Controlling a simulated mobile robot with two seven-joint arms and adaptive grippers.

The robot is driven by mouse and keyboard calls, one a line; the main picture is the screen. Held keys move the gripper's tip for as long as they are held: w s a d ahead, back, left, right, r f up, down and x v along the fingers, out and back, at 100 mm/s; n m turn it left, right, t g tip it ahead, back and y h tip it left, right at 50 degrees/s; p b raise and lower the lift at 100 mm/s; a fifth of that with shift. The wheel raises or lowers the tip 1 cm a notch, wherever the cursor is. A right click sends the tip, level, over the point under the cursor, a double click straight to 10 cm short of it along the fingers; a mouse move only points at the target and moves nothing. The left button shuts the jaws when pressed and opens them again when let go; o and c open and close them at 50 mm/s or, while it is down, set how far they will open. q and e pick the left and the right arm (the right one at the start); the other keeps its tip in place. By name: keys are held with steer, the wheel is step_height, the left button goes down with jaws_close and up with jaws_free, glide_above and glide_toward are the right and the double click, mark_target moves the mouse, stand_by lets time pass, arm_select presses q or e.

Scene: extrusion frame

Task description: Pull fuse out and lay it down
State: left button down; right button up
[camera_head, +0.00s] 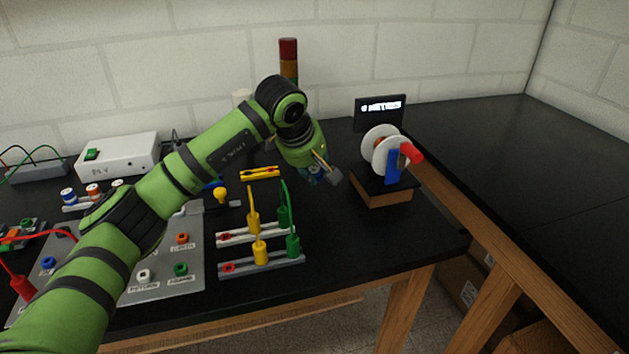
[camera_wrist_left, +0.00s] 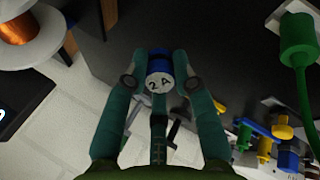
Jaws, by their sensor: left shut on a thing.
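The fuse (camera_wrist_left: 159,74) is a short blue cylinder with a pale end marked "2 A". In the left wrist view it sits between the two fingertips of my left gripper (camera_wrist_left: 159,84), which is shut on it. Dark tabletop shows beyond it. In the head view my left gripper (camera_head: 323,174) is over the table, right of the rails with plugs and left of the spool stand. The fuse is too small and covered to make out clearly there. My right gripper is not in view.
Two rails (camera_head: 287,264) carry yellow and green plugs (camera_head: 292,245). A grey panel (camera_head: 200,275) with sockets lies at left. A spool stand (camera_head: 381,193) with white discs is at right. A yellow bar (camera_head: 260,172) lies behind the rails. Dark table is clear below the gripper.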

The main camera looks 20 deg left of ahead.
arm_select(q)
steer(key=shift+f+b, duration=0.75)
steer(key=shift+f, duration=0.4)
steer(key=shift+d+f+b, duration=0.1)
steer(key=shift+f+b, duration=1.05)
steer(key=shift+f, duration=0.6)
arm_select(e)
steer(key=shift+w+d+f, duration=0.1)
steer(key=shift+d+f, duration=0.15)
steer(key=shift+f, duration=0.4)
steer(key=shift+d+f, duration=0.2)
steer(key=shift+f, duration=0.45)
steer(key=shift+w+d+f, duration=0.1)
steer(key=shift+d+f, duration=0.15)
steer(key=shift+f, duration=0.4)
arm_select(q)
steer(key=c, duration=0.9)
jaws_free()
steer(key=shift+c, duration=0.2)
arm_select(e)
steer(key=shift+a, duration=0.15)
arm_select(q)
steer(key=shift+s+r, duration=0.15)
steer(key=shift+r, duration=0.1)
steer(key=v, duration=1.1)
steer(key=shift+r, duration=0.2)
steer(key=shift+s, duration=0.15)
